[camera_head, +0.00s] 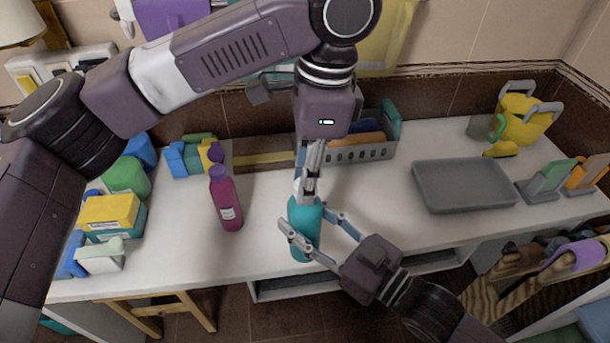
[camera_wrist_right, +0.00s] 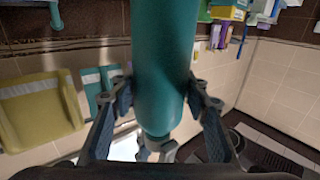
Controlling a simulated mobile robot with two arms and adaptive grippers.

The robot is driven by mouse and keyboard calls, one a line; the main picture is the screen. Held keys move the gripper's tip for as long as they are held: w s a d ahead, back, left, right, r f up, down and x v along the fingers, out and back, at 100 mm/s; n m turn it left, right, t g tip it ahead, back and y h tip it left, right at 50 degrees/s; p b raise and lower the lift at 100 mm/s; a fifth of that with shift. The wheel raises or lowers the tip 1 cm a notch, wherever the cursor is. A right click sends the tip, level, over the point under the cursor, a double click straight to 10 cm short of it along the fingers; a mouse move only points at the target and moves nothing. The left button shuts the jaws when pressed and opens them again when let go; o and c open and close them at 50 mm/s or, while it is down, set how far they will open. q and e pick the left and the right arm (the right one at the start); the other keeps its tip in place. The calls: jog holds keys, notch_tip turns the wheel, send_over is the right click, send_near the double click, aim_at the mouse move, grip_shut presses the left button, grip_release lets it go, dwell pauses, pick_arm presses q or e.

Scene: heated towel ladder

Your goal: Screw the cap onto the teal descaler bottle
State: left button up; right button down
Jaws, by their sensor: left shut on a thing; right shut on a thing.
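The teal descaler bottle (camera_head: 304,238) stands upright on the white counter near its front edge. My right gripper (camera_head: 305,222) is shut on its body from the front right. In the right wrist view the bottle (camera_wrist_right: 165,60) appears upside down between the two fingers. My left gripper (camera_head: 309,188) points straight down over the bottle's top, its fingers closed there. A small pale part (camera_head: 297,186) shows at the fingers, apparently the cap; the fingers mostly hide it. I cannot tell whether it sits level or how far it is on the neck.
A magenta bottle (camera_head: 226,200) with a purple cap stands to the left. A grey basket (camera_head: 358,152) is behind and a grey tray (camera_head: 464,186) lies to the right. Boxes and containers, including a yellow box (camera_head: 108,211), crowd the left end. The counter between bottle and tray is clear.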

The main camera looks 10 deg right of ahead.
pick_arm(q)
jog(key=m, duration=0.4)
jog(key=shift+t, duration=0.3)
jog(key=m, duration=0.6)
jog(key=shift+w+a+h, duration=0.1)
jog(key=shift+h, duration=0.2)
jog(key=m, duration=0.5)
jog(key=shift+m+t, duration=0.4)
jog(key=m+h, duration=0.1)
jog(key=m, duration=0.4)
jog(key=shift+m, duration=0.4)
jog(key=o, duration=0.8)
jog(key=r, duration=0.4)
jog(key=s+r, duration=0.1)
jog(key=r, duration=0.6)
jog(key=shift+s+a+r, duration=0.1)
jog(key=shift+s+r, duration=0.15)
jog(key=shift+r, duration=0.15)
